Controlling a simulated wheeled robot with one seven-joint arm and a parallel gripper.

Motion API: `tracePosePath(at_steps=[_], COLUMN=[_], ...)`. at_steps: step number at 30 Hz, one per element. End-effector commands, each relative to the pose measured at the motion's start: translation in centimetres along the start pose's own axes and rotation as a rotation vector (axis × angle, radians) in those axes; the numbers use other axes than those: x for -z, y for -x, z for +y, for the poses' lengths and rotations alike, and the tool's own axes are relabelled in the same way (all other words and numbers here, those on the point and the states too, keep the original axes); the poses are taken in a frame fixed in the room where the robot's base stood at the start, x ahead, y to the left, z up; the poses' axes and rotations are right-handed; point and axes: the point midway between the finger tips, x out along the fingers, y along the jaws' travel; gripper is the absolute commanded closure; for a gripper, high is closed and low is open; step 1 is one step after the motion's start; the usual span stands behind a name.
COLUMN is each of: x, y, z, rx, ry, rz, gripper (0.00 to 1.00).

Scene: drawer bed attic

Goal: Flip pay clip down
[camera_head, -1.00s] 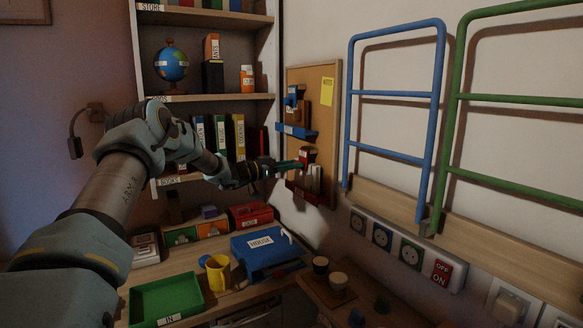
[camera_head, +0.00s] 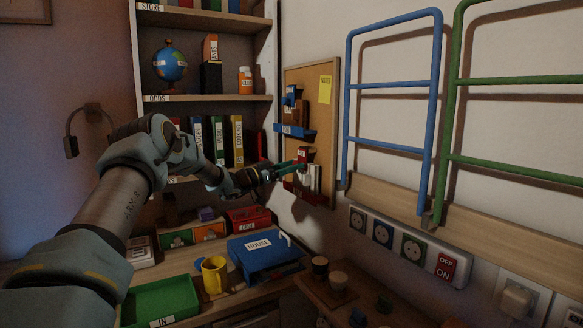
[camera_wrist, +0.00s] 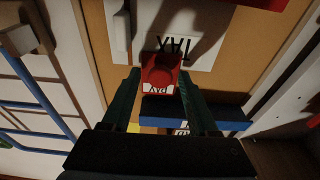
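The red pay clip (camera_wrist: 160,72), with a white PAY label, sits on the cork board (camera_head: 325,120) above white papers, one marked TAX (camera_wrist: 190,45). The clip also shows as a small red shape in the head view (camera_head: 302,153). My gripper (camera_wrist: 159,76) is at the clip, with one dark green finger on each side of it in the wrist view. The fingers stand apart; whether they touch the clip's sides is hard to see. In the head view my gripper (camera_head: 297,170) reaches the board from the left, its tips just below the clip.
A blue holder (camera_head: 295,131) is above the clip on the board, and a red holder (camera_head: 305,195) is below it. A yellow note (camera_head: 325,90) is at the top. The blue rail (camera_head: 350,110) stands to the right. Below are the blue HOUSE box (camera_head: 262,252) and yellow mug (camera_head: 214,275).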

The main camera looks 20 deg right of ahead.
Motion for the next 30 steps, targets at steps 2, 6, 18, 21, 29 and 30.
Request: tracePosePath(at_steps=[2,6,18,21,29,30], x=[0.0,0.0,-0.3,-0.3,-0.1,-0.1], y=[0.0,0.0,4.8,6.8,10.3,10.5], z=[0.0,0.0,-0.1,-0.1,0.0,0.0], rx=[0.000,0.000,0.003,0.003,0.001,0.000], ry=[0.000,0.000,-0.001,-0.002,-0.001,-0.001], rz=[0.000,0.000,-0.001,-0.001,-0.001,-0.001], gripper=[0.35,0.35,0.35,0.35,0.35,0.35])
